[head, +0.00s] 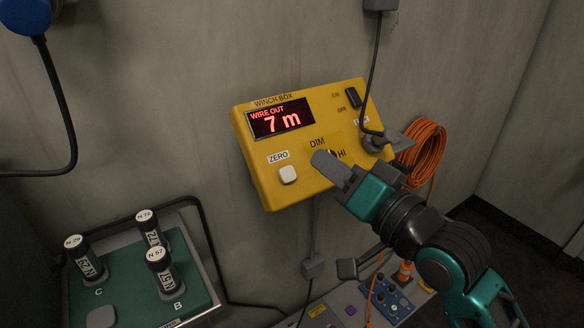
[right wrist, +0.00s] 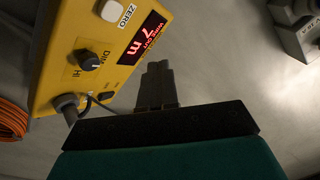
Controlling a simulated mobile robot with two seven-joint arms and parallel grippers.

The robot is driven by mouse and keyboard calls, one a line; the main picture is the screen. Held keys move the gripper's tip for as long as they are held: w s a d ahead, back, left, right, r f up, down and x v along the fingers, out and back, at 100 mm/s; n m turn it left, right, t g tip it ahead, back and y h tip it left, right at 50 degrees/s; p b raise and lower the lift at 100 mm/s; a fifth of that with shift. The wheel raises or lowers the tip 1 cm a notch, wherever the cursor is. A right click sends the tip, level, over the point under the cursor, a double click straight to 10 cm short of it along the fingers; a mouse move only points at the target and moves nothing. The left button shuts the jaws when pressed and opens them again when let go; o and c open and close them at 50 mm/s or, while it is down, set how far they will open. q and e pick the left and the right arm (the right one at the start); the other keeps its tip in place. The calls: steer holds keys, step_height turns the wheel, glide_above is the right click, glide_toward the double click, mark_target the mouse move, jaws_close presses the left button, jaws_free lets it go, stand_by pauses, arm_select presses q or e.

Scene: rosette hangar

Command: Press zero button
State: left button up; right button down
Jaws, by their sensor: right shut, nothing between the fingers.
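The yellow winch box (head: 262,191) is fixed to the wall, and its display (head: 281,119) reads "WIRE OUT 7 m". The white square zero button (head: 288,175) sits under its ZERO label at the lower left of the box face. In the right wrist view the button (right wrist: 112,11) is at the top, partly cut off. My right gripper (head: 324,161) is shut and empty. Its tips appear in front of the lower part of the box, right of the button and apart from it. They also show in the right wrist view (right wrist: 157,78). My left gripper is out of view.
The DIM/HI knob (right wrist: 90,61) is close to my fingers, mostly hidden in the head view. A black switch (head: 353,97) and cable plug are at the box's right. Orange cable (head: 423,147) hangs beyond. A green tray (head: 128,300) with labelled cylinders stands lower left.

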mark_target(287, 175)
steer(key=shift+r, duration=0.25)
steer(key=shift+f, duration=0.1)
steer(key=w+a+f+b, duration=0.1)
steer(key=f, duration=0.1)
steer(key=w+a+f+b, duration=0.1)
steer(key=w+b, duration=0.1)
steer(key=w+a+f+b, duration=0.1)
steer(key=w+a+f, duration=0.1)
steer(key=shift+w+f+b, duration=0.15)
steer(key=shift+f+b, duration=0.15)
steer(key=shift+f, duration=0.05)
stand_by(0.4)
stand_by(1.4)
stand_by(0.3)
